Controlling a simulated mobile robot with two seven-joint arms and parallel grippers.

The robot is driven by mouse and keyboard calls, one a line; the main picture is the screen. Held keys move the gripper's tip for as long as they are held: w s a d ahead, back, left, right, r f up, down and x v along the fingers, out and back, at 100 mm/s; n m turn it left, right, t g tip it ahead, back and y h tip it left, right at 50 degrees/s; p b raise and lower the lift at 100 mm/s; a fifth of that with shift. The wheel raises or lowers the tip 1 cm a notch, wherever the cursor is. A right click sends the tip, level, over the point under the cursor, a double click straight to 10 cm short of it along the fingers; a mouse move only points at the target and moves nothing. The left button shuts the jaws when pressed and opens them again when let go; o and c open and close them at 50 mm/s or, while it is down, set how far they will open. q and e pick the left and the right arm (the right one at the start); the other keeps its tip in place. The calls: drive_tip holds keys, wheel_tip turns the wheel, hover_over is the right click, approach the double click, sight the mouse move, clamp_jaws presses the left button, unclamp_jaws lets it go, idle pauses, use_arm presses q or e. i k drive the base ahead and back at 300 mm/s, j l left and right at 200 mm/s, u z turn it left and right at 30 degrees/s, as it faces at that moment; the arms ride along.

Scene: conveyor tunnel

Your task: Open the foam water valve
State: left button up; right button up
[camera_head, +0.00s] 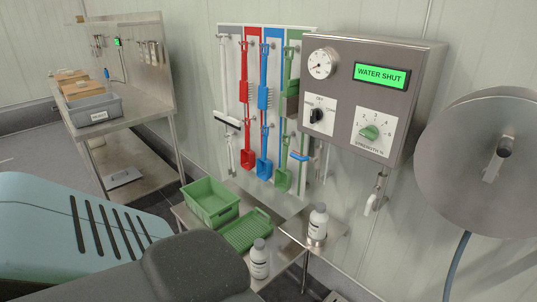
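A steel control box (398,60) hangs on the wall right of centre. Its green display (381,75) reads "WATER SHUT". It carries a round gauge (320,64), a black selector knob (317,115) and a green strength dial (370,132). A small blue lever (300,157) sits below the box's left corner, beside a pipe; it lies nearly level and looks like the valve handle. Its mounting is too small to make out. Neither of my grippers is in view.
A tool board (231,90) with red, blue and green tools hangs left of the box. Below stand a green crate (210,202), a green tray (246,231) and white bottles (318,222). A hose reel (485,165) is at right, a steel bench (146,107) at left.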

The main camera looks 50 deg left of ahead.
sight(299, 158)
drive_tip(key=u, duration=1.4)
